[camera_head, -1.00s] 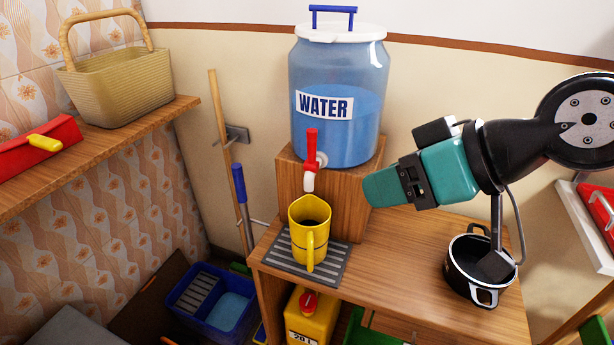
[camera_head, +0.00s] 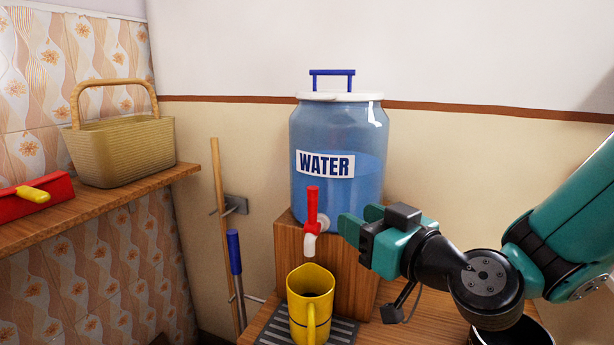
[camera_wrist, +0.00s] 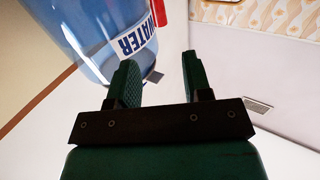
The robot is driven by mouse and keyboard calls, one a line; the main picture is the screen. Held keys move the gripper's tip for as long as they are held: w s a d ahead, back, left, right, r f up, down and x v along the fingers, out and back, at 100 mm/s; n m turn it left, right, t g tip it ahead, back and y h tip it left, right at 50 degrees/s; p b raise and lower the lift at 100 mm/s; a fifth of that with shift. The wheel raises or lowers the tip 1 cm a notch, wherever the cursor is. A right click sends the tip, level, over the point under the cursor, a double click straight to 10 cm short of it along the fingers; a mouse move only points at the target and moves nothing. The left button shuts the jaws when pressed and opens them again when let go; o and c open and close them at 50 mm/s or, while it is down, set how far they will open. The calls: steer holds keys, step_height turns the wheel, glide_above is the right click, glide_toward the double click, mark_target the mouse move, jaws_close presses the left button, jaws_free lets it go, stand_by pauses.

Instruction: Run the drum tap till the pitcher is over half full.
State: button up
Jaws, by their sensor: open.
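The blue water drum (camera_head: 340,200), labelled WATER, stands on a wooden block, with its tap (camera_head: 312,207) at the front. The tap's red handle is upright above a white spout, and no stream shows. The yellow pitcher (camera_head: 309,302) stands upright below the spout; I cannot tell its water level. My gripper (camera_head: 357,220) is open and empty, just right of the tap and apart from it. In the wrist view my gripper (camera_wrist: 157,62) has bare space between its fingers. The drum (camera_wrist: 85,45) is there at upper left, with a red piece of the tap (camera_wrist: 155,10) at the top edge.
A grey slatted mat (camera_head: 343,330) lies under the pitcher. A black pot (camera_head: 512,334) is at the lower right, partly cut off. A basket (camera_head: 122,150) and a red box (camera_head: 35,203) sit on the left shelf. A pole (camera_head: 222,200) stands against the wall.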

mark_target(316, 196)
steer(key=p+x, duration=1.2)
steer(key=x, duration=0.1)
steer(key=shift+w+a+r, duration=0.15)
steer(key=shift+w+r, duration=0.05)
steer(key=shift+w+a+f, duration=0.25)
steer(key=shift+w+a, duration=0.05)
steer(key=shift+w, duration=0.15)
jaws_close()
